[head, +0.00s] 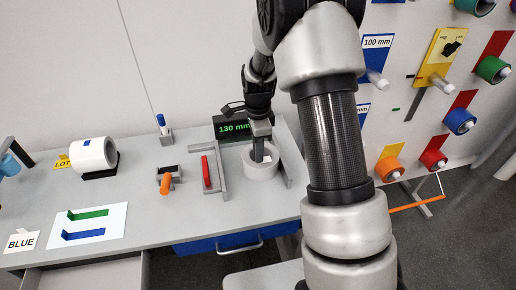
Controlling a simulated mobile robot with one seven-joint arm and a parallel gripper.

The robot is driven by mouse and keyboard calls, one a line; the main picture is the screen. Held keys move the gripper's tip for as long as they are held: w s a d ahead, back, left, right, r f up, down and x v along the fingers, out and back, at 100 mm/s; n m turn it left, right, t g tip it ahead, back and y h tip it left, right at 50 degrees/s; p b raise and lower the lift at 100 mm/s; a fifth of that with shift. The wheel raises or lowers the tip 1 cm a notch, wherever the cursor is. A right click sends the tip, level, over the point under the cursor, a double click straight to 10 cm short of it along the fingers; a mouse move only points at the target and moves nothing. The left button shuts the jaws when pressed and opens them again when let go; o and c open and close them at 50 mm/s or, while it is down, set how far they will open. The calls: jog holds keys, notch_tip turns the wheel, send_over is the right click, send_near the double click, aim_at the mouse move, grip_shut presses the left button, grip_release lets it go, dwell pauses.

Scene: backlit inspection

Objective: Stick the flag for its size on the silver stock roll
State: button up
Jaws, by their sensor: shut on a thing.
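The silver stock roll (264,170) sits upright on its flat side between the grey rails of a measuring gauge (221,176) on the bench. A display (233,128) behind it reads 130 mm in green. My gripper (262,156) reaches down from above into the roll's top and is shut on it; the fingertips are partly hidden in its opening. A green flag (88,214) and a blue flag (84,235) lie on a white card (116,226) at the left. A card reading BLUE (20,241) lies at the front left.
A white roll (93,155) rests in a black cradle beside a yellow LOT tag. An orange-handled tool (165,184), a red-handled part (206,173) and a blue pen in a stand (162,125) stand nearby. Coloured rolls hang on wall pegs at right. My arm hides the bench's right end.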

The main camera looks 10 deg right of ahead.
jog(key=shift+f, duration=0.25)
dwell(0.5)
jog(key=shift+f+b, duration=0.85)
jog(key=shift+f, duration=0.15)
jog(key=o, duration=0.9)
jog(key=shift+c, duration=0.2)
jog(key=shift+r, duration=0.1)
notch_tip(320, 180, up, 17)
jog(key=p, duration=0.1)
jog(key=shift+r, duration=0.1)
